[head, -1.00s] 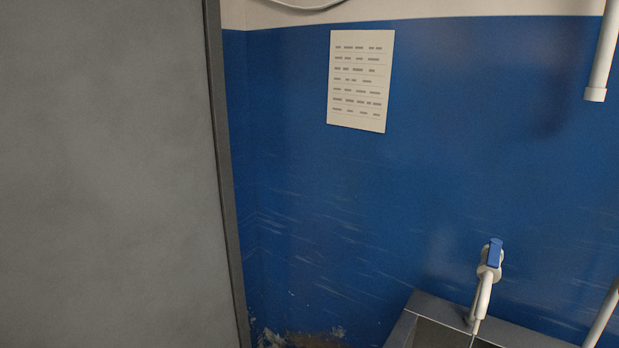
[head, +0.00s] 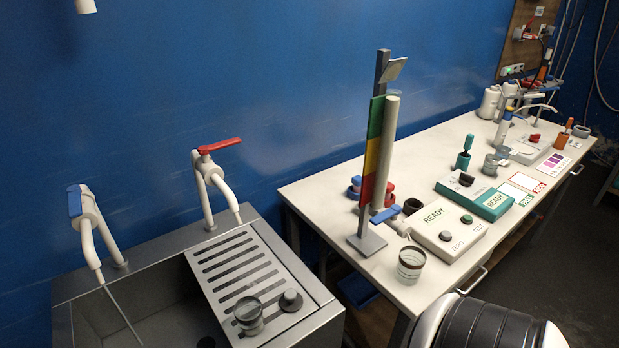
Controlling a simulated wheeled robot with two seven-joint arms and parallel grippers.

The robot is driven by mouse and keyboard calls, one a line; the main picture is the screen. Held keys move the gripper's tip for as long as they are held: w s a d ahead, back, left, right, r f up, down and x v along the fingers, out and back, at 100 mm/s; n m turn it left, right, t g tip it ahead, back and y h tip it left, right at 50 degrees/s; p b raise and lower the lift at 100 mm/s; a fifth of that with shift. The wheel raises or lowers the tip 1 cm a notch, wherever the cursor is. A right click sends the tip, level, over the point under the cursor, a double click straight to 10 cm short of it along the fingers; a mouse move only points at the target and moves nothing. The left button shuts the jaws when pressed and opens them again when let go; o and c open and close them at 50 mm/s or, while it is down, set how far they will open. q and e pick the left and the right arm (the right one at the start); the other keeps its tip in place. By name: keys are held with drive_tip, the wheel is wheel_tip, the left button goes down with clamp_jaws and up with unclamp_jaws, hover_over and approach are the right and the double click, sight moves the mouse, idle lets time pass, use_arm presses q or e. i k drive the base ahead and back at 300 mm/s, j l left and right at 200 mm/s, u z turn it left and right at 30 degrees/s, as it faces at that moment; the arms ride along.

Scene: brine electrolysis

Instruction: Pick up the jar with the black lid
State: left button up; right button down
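I cannot single out a jar that clearly has a black lid. A small clear jar or cup with a dark rim (head: 248,318) stands on the slotted drainboard of the sink, and a small dark grey knobbed piece (head: 291,301) sits to its right. A black round thing (head: 412,206) is partly hidden behind the pale READY box.
The metal sink (head: 160,247) has a blue-handled tap (head: 85,215) and a red-handled tap (head: 208,165). The white bench (head: 325,190) holds a tall colour-striped stand (head: 376,150), a pale READY box (head: 445,228), a green READY box (head: 478,197), and bottles farther back.

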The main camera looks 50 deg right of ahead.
sight(248, 311)
drive_tip(key=l+z, duration=0.15)
drive_tip(key=z, duration=0.8)
